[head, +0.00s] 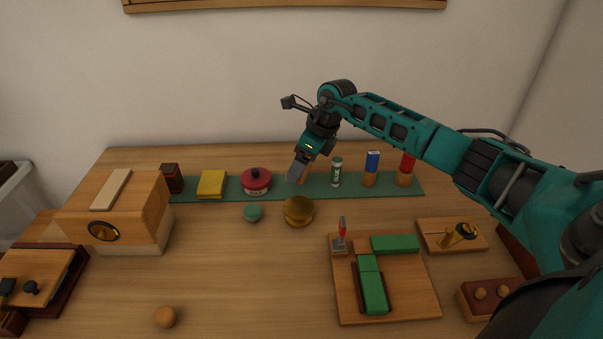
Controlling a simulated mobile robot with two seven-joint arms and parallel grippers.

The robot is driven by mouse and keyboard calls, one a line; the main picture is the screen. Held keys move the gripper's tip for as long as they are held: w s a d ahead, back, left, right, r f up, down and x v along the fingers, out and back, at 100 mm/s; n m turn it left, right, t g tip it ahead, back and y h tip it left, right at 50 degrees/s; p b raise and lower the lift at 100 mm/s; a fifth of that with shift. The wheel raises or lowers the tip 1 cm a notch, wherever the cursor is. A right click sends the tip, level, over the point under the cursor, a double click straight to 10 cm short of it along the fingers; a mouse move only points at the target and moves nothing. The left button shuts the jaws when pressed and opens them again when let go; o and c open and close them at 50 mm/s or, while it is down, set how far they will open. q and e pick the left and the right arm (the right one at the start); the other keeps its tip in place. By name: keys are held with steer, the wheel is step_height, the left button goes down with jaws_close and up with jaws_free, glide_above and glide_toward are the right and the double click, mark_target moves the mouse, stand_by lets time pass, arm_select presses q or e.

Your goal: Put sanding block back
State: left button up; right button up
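I cannot tell for certain which thing is the sanding block. A yellow block (212,183) and a dark red block with a black part (171,178) sit at the left of the green strip (225,194) along the back of the table. My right gripper (297,173) points down over the middle of the strip, between a red tin (256,182) and a green-and-white tube (336,171). A small orange-brown patch shows at its fingers; I cannot tell whether it is held or stands behind them. My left gripper is not in view.
A wooden box (140,210) stands at left. A brass knob (298,211) and green disc (253,213) lie before the strip. A wooden board (410,299) with green blocks is at front right. A wooden ball (165,317) lies at front left. The front middle is clear.

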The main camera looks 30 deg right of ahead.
steer(key=shift+f, duration=1.75)
steer(key=shift+f+b, duration=0.2)
steer(key=shift+b, duration=0.1)
steer(key=o, duration=1)
steer(key=shift+r, duration=0.15)
steer(key=shift+r, duration=0.25)
steer(key=p+v, duration=0.1)
steer(key=v, duration=1)
steer(key=shift+s+r, duration=0.1)
steer(key=shift+r, duration=0.2)
